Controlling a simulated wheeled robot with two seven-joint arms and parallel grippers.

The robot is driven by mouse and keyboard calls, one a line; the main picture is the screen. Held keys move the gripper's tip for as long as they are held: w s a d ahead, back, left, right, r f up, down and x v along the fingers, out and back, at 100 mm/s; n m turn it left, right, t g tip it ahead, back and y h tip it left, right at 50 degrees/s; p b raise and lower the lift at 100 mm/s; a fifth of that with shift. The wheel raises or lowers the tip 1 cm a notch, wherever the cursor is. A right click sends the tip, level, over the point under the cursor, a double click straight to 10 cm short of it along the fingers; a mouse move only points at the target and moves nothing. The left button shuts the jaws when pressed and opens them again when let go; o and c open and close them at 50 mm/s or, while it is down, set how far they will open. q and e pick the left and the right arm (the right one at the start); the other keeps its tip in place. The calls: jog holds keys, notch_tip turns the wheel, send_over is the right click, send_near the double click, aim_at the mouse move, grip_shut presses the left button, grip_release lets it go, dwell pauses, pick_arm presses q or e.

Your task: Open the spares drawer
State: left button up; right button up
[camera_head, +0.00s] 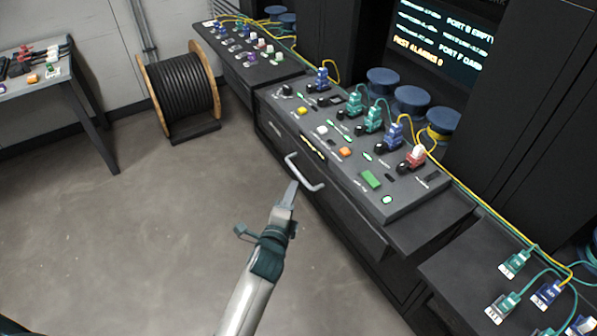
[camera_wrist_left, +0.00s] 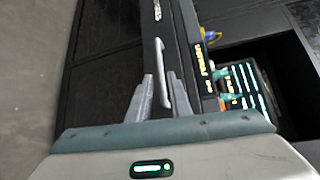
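The spares drawer (camera_head: 345,215) is a dark front panel under the console's edge, and it looks closed. Its pale bar handle (camera_head: 308,180) stands out from the panel. My left gripper (camera_head: 293,187) is at the handle, its fingertips pointing at the bar. In the left wrist view, the handle (camera_wrist_left: 160,65) runs lengthwise between the two grey fingers of the left gripper (camera_wrist_left: 162,90). The fingers are apart, one on each side of the bar in the picture. I cannot tell whether they touch it. My right gripper is in neither view.
The console top (camera_head: 412,203) above the drawer carries several plugs, buttons and cables. A cable reel (camera_head: 182,90) stands by the wall. A side table (camera_head: 30,82) is at far left. The grey floor (camera_head: 150,230) before the drawer is clear.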

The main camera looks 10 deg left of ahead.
aim_at(298, 172)
pick_arm(q)
jog(key=w, duration=0.3)
jog(key=w+f, duration=0.1)
jog(key=w, duration=0.2)
jog(key=w+p, duration=0.1)
jog(key=w, duration=0.2)
jog(key=shift+w+f, duration=0.1)
jog(key=shift+f, duration=0.05)
grip_shut()
